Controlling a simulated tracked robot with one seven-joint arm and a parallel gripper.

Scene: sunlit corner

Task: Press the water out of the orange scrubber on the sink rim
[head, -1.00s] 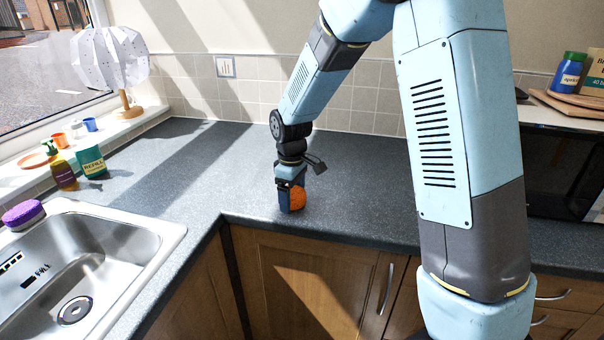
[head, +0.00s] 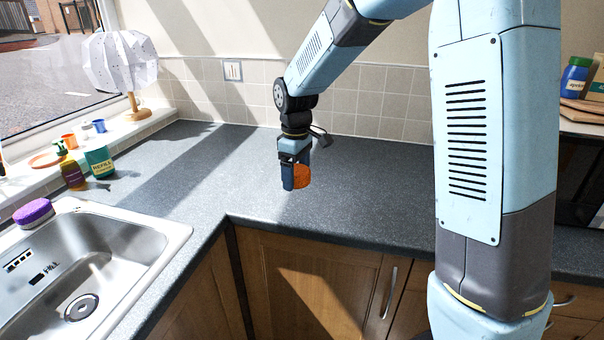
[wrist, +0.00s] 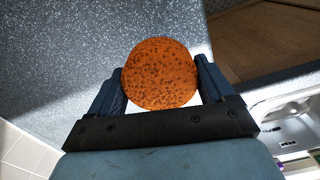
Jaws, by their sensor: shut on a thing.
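The orange scrubber (head: 302,176) is round with dark specks. It also shows in the wrist view (wrist: 160,74), between the two fingers. My gripper (head: 294,178) is shut on it and holds it above the grey counter, near the counter's inner corner. In the head view a finger covers part of the scrubber. The steel sink (head: 150,226) is at the lower left, and its rim is well to the left of my gripper. A corner of the sink also shows at the right of the wrist view (wrist: 290,104).
A purple sponge (head: 33,212) lies on the sink's back rim. A soap bottle (head: 72,174) and a green refill box (head: 99,161) stand behind the sink. A white lamp (head: 121,65) stands on the windowsill. The counter (head: 215,180) between gripper and sink is clear.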

